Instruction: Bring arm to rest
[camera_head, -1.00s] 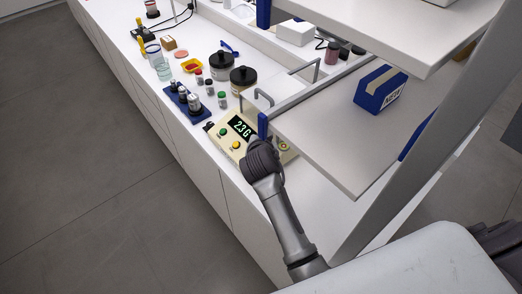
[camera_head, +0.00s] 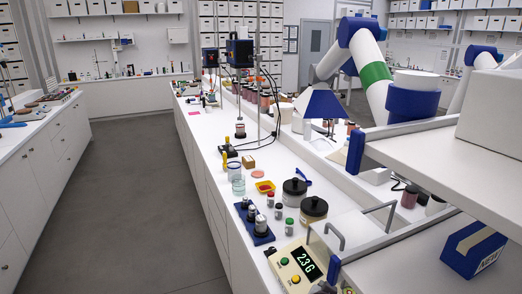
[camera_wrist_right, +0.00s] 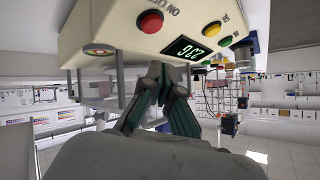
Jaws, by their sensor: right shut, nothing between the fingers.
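My right gripper (camera_wrist_right: 168,88) shows in the right wrist view with its fingers closed together and empty. The cream balance (camera_wrist_right: 190,18), with a red, a green and a yellow button and a lit display, fills the top of that view, just beyond the fingertips. I cannot tell whether they touch it. In the head view the balance (camera_head: 290,275) is at the bottom, reading about 23 G. Neither of my grippers shows in the head view now.
A white-and-blue arm (camera_head: 372,75) rises behind. The left aisle is clear.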

